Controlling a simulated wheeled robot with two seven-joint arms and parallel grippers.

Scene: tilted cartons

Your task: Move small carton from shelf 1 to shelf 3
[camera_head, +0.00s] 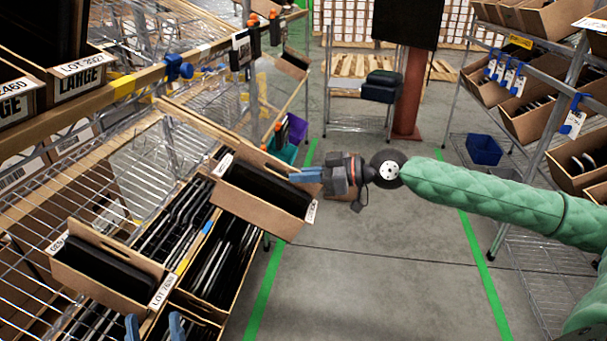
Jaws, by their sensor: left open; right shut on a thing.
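My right gripper (306,175), on the green-sleeved arm from the right, is shut on the right end of a small brown carton (247,210) with black contents. This carton sits tilted above the dark items in the left rack, its right end out past the rack's edge over the aisle. A second tilted carton (92,283) with a black item and a "LOT" label stands on the left rack, nearer to me. My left gripper (154,328) shows only its two blue fingertips at the bottom edge.
The left wire rack (40,235) has an upper rail (130,85) and "LARGE" boxes (82,75) above. A right rack (545,130) holds cartons, with a blue bin (484,150) low down.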

